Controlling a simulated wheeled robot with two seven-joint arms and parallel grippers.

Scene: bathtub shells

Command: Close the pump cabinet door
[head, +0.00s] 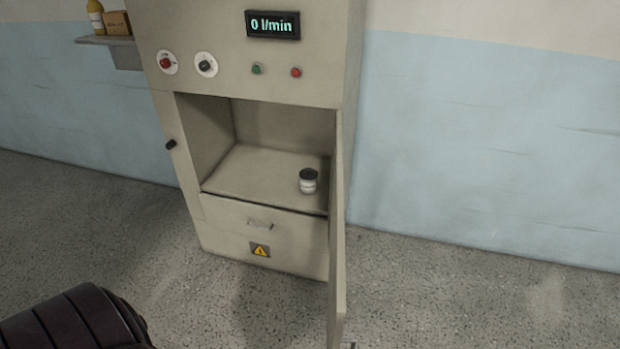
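The pump cabinet (250,50) stands against the wall, left of the middle in the head view. Its door (340,240) is hinged on the right side and stands wide open, seen nearly edge-on and swung out toward me. The compartment (255,165) is open to view. A small white jar with a dark lid (308,181) stands upright on its floor, near the right side. Neither of my grippers shows in the view. A dark rounded shape lies at the lower left, and I cannot tell any gripper on it.
A wall shelf (110,43) at the upper left holds a yellow bottle (96,16) and a small brown box (117,22). A drawer-like panel (235,220) with a warning sign is below the compartment. The speckled floor (480,300) right of the door is clear.

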